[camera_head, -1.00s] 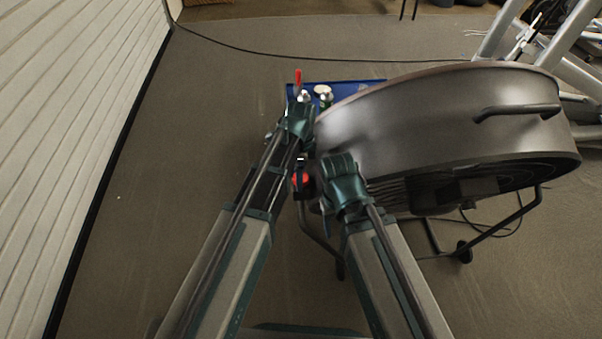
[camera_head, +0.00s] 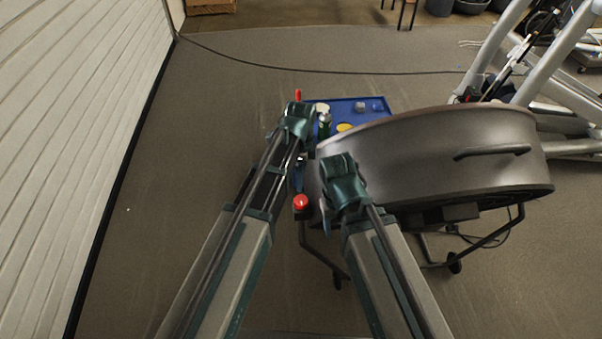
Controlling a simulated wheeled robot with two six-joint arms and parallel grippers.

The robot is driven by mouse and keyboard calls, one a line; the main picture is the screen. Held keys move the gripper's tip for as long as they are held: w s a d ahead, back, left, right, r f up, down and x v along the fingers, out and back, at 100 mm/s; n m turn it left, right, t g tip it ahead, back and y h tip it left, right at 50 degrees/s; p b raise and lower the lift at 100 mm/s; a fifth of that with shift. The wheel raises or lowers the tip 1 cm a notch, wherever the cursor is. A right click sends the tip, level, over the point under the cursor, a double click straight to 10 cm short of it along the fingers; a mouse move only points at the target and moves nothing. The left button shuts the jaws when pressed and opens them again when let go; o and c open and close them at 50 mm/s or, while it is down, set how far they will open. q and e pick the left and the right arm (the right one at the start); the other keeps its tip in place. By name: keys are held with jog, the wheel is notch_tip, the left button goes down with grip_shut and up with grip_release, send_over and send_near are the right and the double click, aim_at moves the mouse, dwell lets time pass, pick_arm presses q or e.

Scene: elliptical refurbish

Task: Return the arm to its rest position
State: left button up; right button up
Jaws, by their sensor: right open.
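My right arm comes in from the bottom right, and its wrist and gripper (camera_head: 326,207) are in front of the left end of the large grey drum-shaped housing (camera_head: 400,150). The right gripper is open, with no object visible in it; its fingers are partly hidden by the wrist. My left arm reaches up from the bottom left, and its wrist and gripper (camera_head: 297,122) overlap the left edge of the blue tray (camera_head: 362,117) in the picture. The left fingers are too hidden to read. I cannot tell whether either gripper touches anything.
A red knob (camera_head: 301,202) shows between my arms. A green bottle (camera_head: 324,124) and a yellow round item (camera_head: 344,127) are at the tray. A white slatted wall (camera_head: 70,140) stands left, a silver frame (camera_head: 490,60) at upper right. A cable (camera_head: 300,68) crosses the floor. Floor between wall and arms is clear.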

pick_arm(q)
jog(key=shift+r+p, duration=0.3)
jog(key=shift+r, duration=0.45)
pick_arm(e)
jog(key=shift+r, duration=0.7)
pick_arm(q)
jog(key=s+a+n, duration=1.2)
jog(key=n, duration=0.6)
jog(key=s+d+r+m+p, duration=0.1)
jog(key=s+d+r+p, duration=0.1)
jog(key=d+r+p, duration=0.3)
jog(key=s+d+r+m+y+p, duration=0.1)
jog(key=s+d+r+m+p, duration=0.1)
jog(key=d+r+p, duration=0.3)
jog(key=shift+s+d+r, duration=0.2)
jog(key=shift+s+d, duration=0.4)
jog(key=shift+s, duration=0.15)
pick_arm(e)
notch_tip(320, 180, up, 10)
jog(key=shift+r, duration=0.15)
